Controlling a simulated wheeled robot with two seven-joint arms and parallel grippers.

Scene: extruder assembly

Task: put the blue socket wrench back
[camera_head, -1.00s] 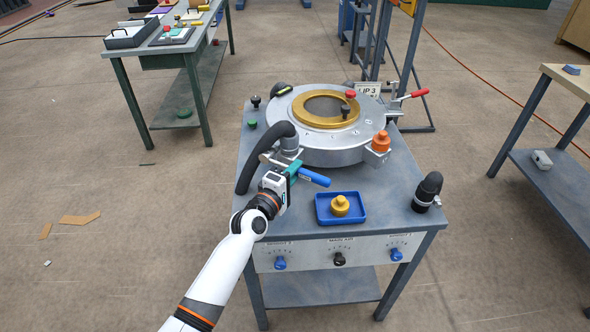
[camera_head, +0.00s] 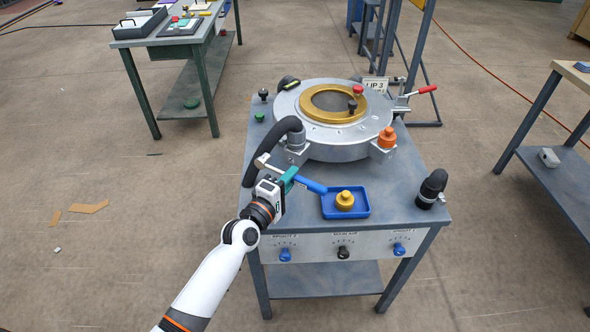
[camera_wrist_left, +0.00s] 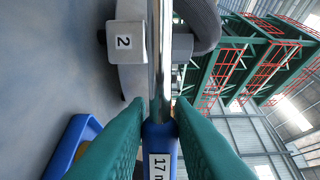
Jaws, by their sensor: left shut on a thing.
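The blue socket wrench (camera_head: 311,186) is held above the left front of the grey machine table. Its blue handle points right, towards the blue tray, and its metal end points left, near the black hose. My left gripper (camera_head: 289,180) is shut on it with teal fingers. In the left wrist view the wrench's blue handle (camera_wrist_left: 160,138), with a label reading "17", sits between the fingers, and its bright shaft runs away past a grey block marked 2 (camera_wrist_left: 124,42). My right gripper is not in view.
The round metal die with a gold ring (camera_head: 330,104) stands behind the wrench. The black hose (camera_head: 262,146) curves beside it. A blue tray (camera_head: 328,212) with a yellow knob lies to the right, and a black cylinder (camera_head: 431,190) stands farther right. The tabletop between them is clear.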

